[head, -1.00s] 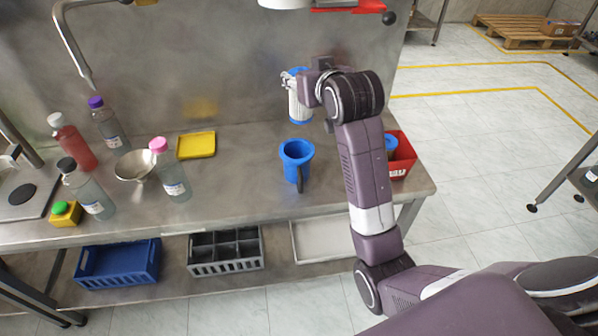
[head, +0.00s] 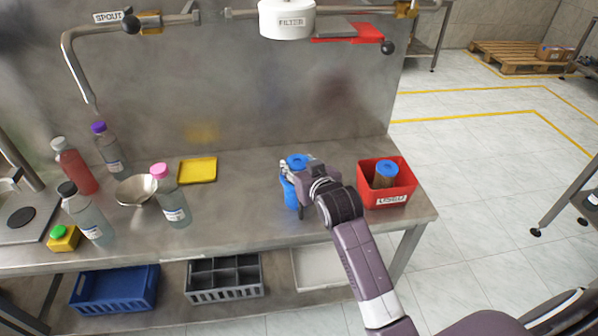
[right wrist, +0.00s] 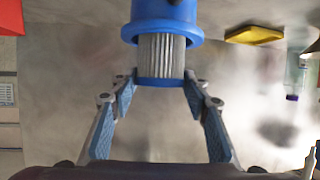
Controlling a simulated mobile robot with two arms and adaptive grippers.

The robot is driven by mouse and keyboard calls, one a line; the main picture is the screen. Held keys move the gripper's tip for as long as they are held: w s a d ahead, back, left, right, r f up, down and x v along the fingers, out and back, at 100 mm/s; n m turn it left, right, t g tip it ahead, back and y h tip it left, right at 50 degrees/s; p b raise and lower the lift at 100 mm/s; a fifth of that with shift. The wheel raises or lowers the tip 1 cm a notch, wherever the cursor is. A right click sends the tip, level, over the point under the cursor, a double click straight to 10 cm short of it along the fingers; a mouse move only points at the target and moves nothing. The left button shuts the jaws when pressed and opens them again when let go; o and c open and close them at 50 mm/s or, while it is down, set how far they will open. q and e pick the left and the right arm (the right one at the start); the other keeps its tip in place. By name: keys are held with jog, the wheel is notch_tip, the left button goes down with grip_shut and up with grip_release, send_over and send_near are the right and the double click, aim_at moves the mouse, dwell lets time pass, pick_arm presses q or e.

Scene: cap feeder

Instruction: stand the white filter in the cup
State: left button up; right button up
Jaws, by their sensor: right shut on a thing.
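The white filter has pleated white sides and blue ends; its blue top (head: 298,160) shows in the head view. In the right wrist view the filter (right wrist: 162,57) points into the blue cup (right wrist: 170,22), its lower part hidden inside the rim. The cup (head: 291,196) stands on the bench, partly covered by my right gripper. My right gripper (head: 297,168) is shut on the filter's blue end, directly above the cup; its fingertips (right wrist: 160,78) sit on either side of that end. Whether the filter touches the cup floor is hidden. My left gripper is not in view.
A red bin (head: 402,190) marked USED holds a brownish filter (head: 385,173) to the right. A yellow tray (head: 198,170), metal bowl (head: 136,190) and several bottles stand to the left. A white housing marked FILTER (head: 287,22) hangs above. Bench between tray and cup is clear.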

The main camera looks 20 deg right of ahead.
jog(key=shift+f, duration=1.3)
jog(key=shift+f, duration=0.2)
jog(key=o, duration=1.6)
jog(key=shift+r, duration=0.2)
jog(key=v, duration=1.2)
jog(key=shift+b, duration=0.35)
